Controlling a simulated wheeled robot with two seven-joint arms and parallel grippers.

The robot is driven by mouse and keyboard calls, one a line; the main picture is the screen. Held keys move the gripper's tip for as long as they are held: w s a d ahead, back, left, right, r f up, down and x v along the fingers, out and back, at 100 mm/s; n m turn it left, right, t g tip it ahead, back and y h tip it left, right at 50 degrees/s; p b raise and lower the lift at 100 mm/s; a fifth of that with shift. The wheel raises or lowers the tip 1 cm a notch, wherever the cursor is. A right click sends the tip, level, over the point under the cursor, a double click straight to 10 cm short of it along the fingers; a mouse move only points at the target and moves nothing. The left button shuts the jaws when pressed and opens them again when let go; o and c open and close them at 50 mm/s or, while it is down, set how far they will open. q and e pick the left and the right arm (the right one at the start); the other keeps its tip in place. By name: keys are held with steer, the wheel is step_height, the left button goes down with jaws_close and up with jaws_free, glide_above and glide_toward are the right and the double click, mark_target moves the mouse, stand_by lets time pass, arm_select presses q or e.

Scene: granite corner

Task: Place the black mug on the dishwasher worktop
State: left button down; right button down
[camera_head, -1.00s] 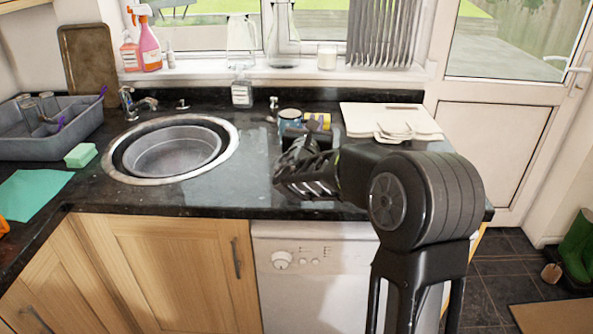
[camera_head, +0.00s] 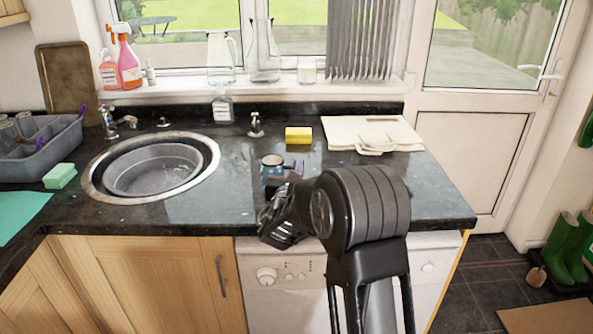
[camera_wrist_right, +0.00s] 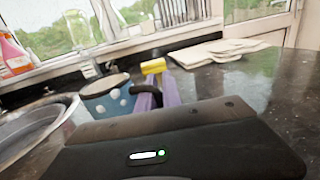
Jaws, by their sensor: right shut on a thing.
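The mug (camera_head: 271,168) is held over the dark granite worktop (camera_head: 400,190), above the white dishwasher (camera_head: 285,280). In the right wrist view the mug (camera_wrist_right: 106,101) looks blue-grey with pale dots, a dark rim and a dark handle. My right gripper (camera_head: 296,168) is shut on the mug at its handle side. Its purple fingertips (camera_wrist_right: 158,92) are beside the handle in the wrist view. The mug looks roughly upright, a little tilted in the wrist view. I cannot tell whether its base touches the worktop. My left gripper is not in view.
A yellow sponge (camera_head: 298,135) lies behind the mug. Pale boards (camera_head: 365,133) lie at the back right. The round sink (camera_head: 210,165) and tap (camera_head: 113,122) are to the left.

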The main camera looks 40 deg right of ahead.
steer(key=shift+f, duration=0.35)
steer(key=shift+f, duration=0.1)
steer(key=c, duration=1.5)
jaws_free()
steer(key=shift+s+a, duration=0.2)
steer(key=shift+a, duration=0.1)
steer(key=b+v, duration=0.1)
steer(key=v, duration=1)
steer(key=shift+s, duration=0.2)
